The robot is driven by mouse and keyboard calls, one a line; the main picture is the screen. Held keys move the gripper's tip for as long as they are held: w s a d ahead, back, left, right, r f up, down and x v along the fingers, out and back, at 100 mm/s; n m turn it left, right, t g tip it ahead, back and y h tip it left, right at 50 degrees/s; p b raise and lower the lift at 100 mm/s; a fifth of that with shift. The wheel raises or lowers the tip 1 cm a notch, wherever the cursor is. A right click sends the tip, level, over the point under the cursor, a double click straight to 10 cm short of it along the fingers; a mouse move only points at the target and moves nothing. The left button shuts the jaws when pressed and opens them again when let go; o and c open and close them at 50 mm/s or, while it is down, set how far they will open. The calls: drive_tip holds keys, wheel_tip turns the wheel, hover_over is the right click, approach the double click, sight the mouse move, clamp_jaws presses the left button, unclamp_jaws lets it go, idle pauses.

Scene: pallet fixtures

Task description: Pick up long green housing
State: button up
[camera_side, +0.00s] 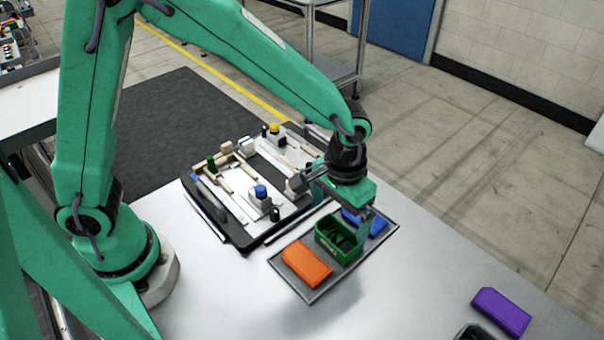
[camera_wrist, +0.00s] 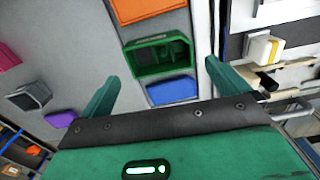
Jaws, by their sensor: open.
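The long green housing (camera_side: 336,249) is an open-topped box with a dark inside. It stands in a grey tray (camera_side: 308,292) between an orange block (camera_side: 307,263) and a blue one (camera_side: 376,222). My gripper (camera_side: 350,213) is over the housing's far side, with one finger close to its right end. I cannot tell whether that finger touches it. In the wrist view the housing (camera_wrist: 150,71) lies ahead of and between my gripper's two spread fingers (camera_wrist: 161,73). The gripper is open and holds nothing.
A black fixture pallet (camera_side: 243,240) with blocks and pegs lies left of the tray. A purple block (camera_side: 501,311) and a dark part (camera_side: 474,333) lie at the table's right. The bare tabletop between tray and purple block is free.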

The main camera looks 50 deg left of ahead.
sight(336, 243)
drive_tip(key=shift+f, duration=0.75)
drive_tip(key=shift+f, duration=2.6)
drive_tip(key=c, duration=0.8)
drive_tip(key=shift+o, duration=0.2)
drive_tip(key=shift+d+r, duration=0.1)
drive_tip(key=shift+r, duration=0.1)
